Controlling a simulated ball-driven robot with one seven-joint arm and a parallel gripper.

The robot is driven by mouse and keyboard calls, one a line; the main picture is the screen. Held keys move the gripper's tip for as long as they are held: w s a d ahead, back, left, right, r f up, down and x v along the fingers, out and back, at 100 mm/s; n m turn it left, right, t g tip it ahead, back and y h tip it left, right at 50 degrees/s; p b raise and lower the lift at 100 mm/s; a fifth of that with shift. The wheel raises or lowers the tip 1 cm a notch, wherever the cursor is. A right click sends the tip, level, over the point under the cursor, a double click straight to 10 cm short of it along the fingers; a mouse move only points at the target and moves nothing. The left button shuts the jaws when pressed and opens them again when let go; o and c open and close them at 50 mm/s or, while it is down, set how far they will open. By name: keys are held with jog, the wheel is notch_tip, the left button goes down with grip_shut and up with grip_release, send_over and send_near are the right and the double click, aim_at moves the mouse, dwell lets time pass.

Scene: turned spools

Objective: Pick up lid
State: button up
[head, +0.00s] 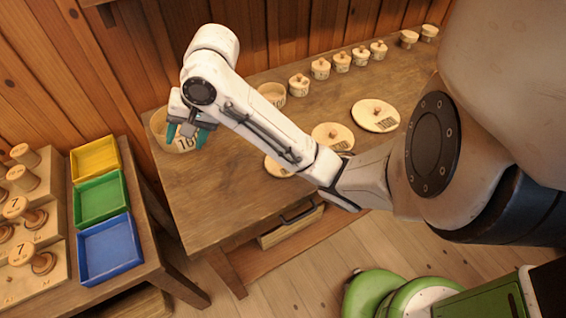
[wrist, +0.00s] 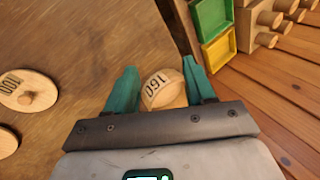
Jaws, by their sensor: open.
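Round wooden lids with knobs lie flat on the table: one at the right (head: 366,117), one in the middle (head: 322,130) and one nearer the front (head: 273,168), partly hidden by my arm. In the wrist view a knobbed lid (wrist: 20,82) lies at the left, with another disc (wrist: 4,143) cut off below it. My gripper (head: 187,135) is open at the table's left end, above or around a round wooden container marked 160 (head: 158,126). In the wrist view that container (wrist: 158,94) shows between the teal fingers. I cannot tell whether they touch it.
Another round container (head: 271,91) and several small lidded pots (head: 320,69) stand along the table's back. Yellow, green and blue trays (head: 108,250) and stepped wooden spools (head: 30,225) are on a side table at left. The table's front left is clear.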

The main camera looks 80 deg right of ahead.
jog(key=s+d+f+m+g+h, duration=0.1)
jog(key=s+d+f+m+g, duration=0.3)
jog(key=s, duration=0.5)
jog(key=s+d+f+m+g, duration=0.1)
jog(key=s+d+m, duration=0.1)
jog(key=s+d, duration=0.55)
jog(key=shift+m, duration=0.4)
jog(key=f, duration=0.2)
jog(key=s+f+b, duration=0.1)
jog(key=f+b, duration=0.1)
jog(key=f, duration=0.1)
jog(key=shift+s+a+f, duration=0.3)
jog(key=f, duration=0.4)
jog(key=shift+s+d+f, duration=0.25)
jog(key=shift+d+f, duration=0.15)
jog(key=shift+f, duration=0.45)
grip_shut()
